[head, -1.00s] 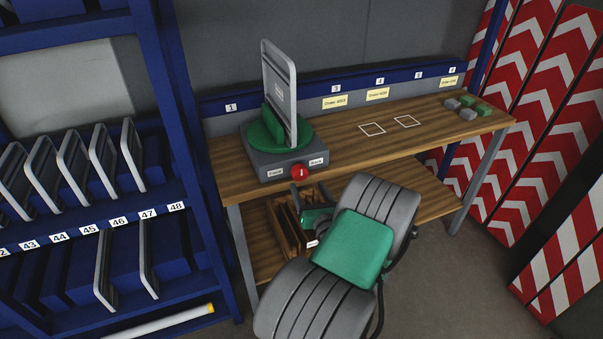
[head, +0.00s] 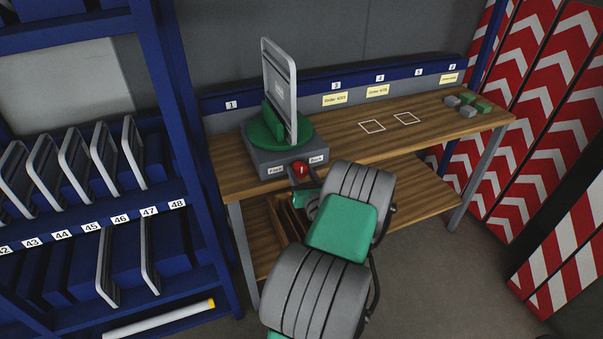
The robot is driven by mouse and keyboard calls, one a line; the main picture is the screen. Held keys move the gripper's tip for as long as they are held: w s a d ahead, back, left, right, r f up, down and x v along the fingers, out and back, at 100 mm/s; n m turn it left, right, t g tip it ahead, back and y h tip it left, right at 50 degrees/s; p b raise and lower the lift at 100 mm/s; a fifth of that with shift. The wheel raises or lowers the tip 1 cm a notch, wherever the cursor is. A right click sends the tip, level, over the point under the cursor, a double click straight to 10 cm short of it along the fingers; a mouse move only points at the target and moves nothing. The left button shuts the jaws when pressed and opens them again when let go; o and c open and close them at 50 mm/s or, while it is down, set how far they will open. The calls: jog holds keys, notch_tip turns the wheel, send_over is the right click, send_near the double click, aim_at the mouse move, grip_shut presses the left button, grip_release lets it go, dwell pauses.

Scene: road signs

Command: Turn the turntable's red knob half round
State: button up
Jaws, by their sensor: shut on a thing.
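The turntable has a grey base (head: 272,166) and a green disc (head: 302,132), and stands on the left part of the wooden workbench. A grey-framed sign plate (head: 280,92) stands upright on the disc, edge-on to me, beside a green block. The red knob (head: 300,168) is on the front of the base, between two white labels, the right one reading "Back". My gripper (head: 299,174) is at the knob from the front and is shut on it. My arm comes up from below, and the gripper's dark fingers partly cover the knob.
A blue rack (head: 90,225) with numbered slots holding sign plates stands close at the left. The workbench (head: 350,155) has two white outlined squares in its middle and several small blocks (head: 468,106) at its right end. A wooden crate sits below, partly behind my arm.

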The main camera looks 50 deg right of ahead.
jog(key=c, duration=0.7)
jog(key=shift+f+n+b, duration=0.1)
jog(key=shift+n+b, duration=0.3)
jog(key=shift+n, duration=0.1)
jog(key=n+b, duration=0.4)
jog(key=n, duration=0.1)
jog(key=shift+f+n+t, duration=0.2)
jog(key=shift+n+t, duration=0.1)
jog(key=n+b, duration=0.3)
jog(key=n, duration=0.1)
jog(key=shift+r+b, duration=0.1)
jog(key=shift+b, duration=0.2)
jog(key=shift+n, duration=0.4)
jog(key=o, duration=1.3)
jog(key=shift+o, duration=0.2)
jog(key=shift+a+t, duration=0.1)
jog(key=shift+t, duration=0.2)
